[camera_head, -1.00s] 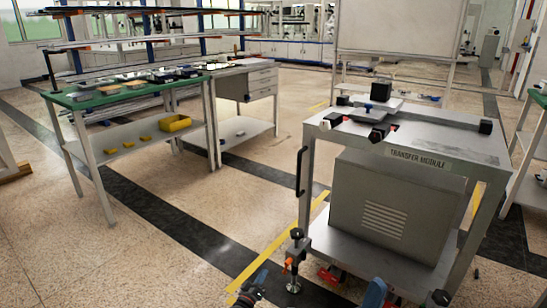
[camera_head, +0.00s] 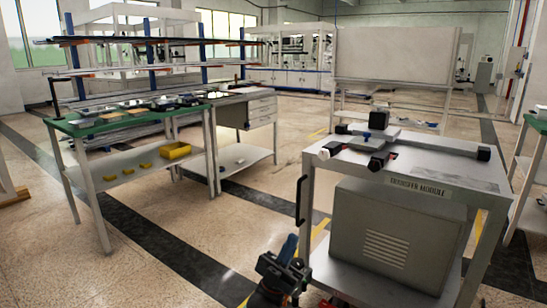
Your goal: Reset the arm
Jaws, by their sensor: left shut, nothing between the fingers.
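My left gripper (camera_head: 284,266) shows at the bottom centre, dark with a blue part standing up from it. It is shut and empty, in front of the near left leg of the transfer module cart (camera_head: 440,178). It hides part of that leg and the floor there. Whether it touches the cart cannot be told. Most of my left arm is below the frame. My right gripper is not in view.
A dark and white fixture (camera_head: 366,142) sits on the cart top. A green-topped table (camera_head: 88,128) stands at the left, with a yellow bin (camera_head: 176,150) on its lower shelf. A drawer bench (camera_head: 262,108) adjoins it. Open floor (camera_head: 180,215) lies between.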

